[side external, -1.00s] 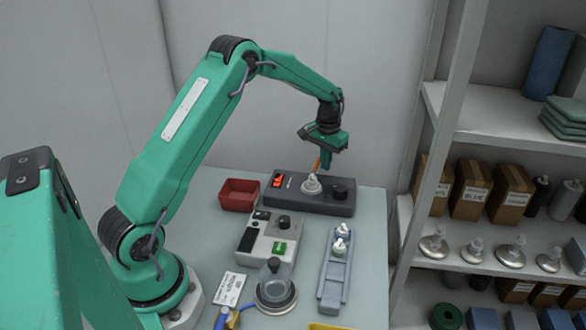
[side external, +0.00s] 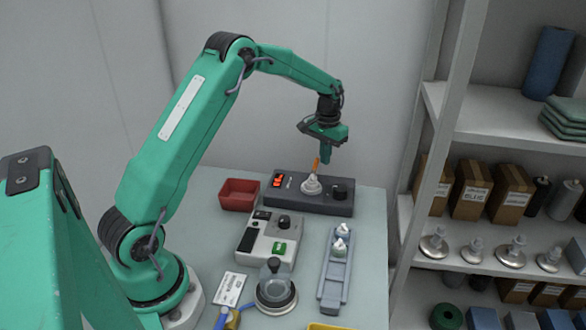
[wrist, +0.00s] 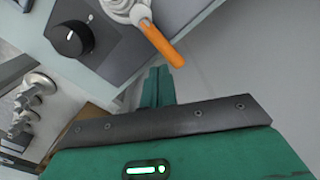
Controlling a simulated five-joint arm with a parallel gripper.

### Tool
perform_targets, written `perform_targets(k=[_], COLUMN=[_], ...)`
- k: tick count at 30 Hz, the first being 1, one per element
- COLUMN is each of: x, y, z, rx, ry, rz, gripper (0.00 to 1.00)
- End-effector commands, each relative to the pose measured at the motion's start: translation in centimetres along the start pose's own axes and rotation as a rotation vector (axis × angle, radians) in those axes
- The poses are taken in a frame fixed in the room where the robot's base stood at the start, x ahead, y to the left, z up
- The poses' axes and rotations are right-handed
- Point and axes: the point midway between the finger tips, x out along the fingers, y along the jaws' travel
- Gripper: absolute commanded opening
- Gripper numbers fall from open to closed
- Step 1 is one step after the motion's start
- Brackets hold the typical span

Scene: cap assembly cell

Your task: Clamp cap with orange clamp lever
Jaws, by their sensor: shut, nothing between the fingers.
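The orange clamp lever (side external: 316,164) stands up steeply from the pale round clamp station (side external: 312,185) on the dark box (side external: 290,195). In the wrist view, the orange lever (wrist: 163,45) points toward my fingertips, and its pale pivot (wrist: 135,10) is at the top edge. My gripper (side external: 325,160) is shut and empty, just above and beside the lever's upper end. In the wrist view, my gripper's fingers (wrist: 157,75) lie close to the lever's tip; whether they touch is unclear. The cap under the clamp cannot be made out clearly.
The box carries a black knob (side external: 340,191) and a lit red display (side external: 278,181). A red bin (side external: 239,194) stands left of it. In front are a grey control unit (side external: 268,237) and a rail (side external: 333,280) with white-topped parts. A shelf unit (side external: 450,110) stands at right.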

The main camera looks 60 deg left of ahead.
Motion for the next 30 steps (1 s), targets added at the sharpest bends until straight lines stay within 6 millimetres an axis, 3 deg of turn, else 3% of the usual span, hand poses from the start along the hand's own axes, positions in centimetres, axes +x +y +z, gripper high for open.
perform_targets(k=[30], x=[-5.7], y=[0.0], z=[0.0], rx=[0.0], ry=[0.001], rz=[0.0], gripper=[0.0])
